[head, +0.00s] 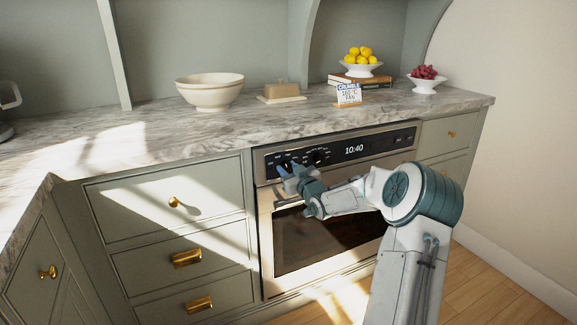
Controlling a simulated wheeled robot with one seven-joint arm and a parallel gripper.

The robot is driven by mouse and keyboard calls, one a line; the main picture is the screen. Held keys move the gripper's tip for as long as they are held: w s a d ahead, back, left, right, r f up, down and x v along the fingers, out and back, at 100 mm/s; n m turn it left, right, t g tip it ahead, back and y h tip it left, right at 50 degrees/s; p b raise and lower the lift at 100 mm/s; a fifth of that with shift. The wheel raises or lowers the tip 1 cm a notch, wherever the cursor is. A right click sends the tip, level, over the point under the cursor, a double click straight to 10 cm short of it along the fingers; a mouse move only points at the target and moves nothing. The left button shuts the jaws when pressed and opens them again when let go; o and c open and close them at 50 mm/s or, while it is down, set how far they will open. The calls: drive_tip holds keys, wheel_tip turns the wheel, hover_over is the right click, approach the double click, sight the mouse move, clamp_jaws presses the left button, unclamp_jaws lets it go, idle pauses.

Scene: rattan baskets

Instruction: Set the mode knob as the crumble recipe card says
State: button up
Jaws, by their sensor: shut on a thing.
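The crumble recipe card (348,95) stands on the marble counter above the oven. Its blue top line reads CRUMBLE; the lines below are too small to read surely. The built-in oven (345,220) has a dark control panel (395,141) with a display showing 10:40. My gripper (284,170) is at the left part of this panel, shut on the left knob, which its fingers mostly hide. The knob's pointer and setting cannot be read. Another dark knob (317,157) sits just right of my gripper, with small pale markings around it.
The oven's handle bar runs just below my gripper, and my forearm crosses the oven front. On the counter (240,122) stand a cream bowl (210,92), a butter dish (281,92), books (362,82) under a lemon bowl (361,69), and a red fruit bowl (425,84).

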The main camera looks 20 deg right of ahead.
drive_tip(key=m+p, duration=0.1)
drive_tip(key=m, duration=0.3)
drive_tip(key=shift+m+h+p, duration=0.3)
drive_tip(key=shift+m, duration=0.1)
drive_tip(key=shift+m+p, duration=0.55)
drive_tip(key=shift+m, duration=1.25)
drive_tip(key=o, duration=1)
drive_tip(key=shift+c, duration=0.2)
drive_tip(key=s+f+p, duration=0.1)
drive_tip(key=s, duration=1.3)
drive_tip(key=shift+d+p, duration=0.2)
drive_tip(key=shift+p, duration=0.1)
drive_tip(key=shift+w, duration=0.1)
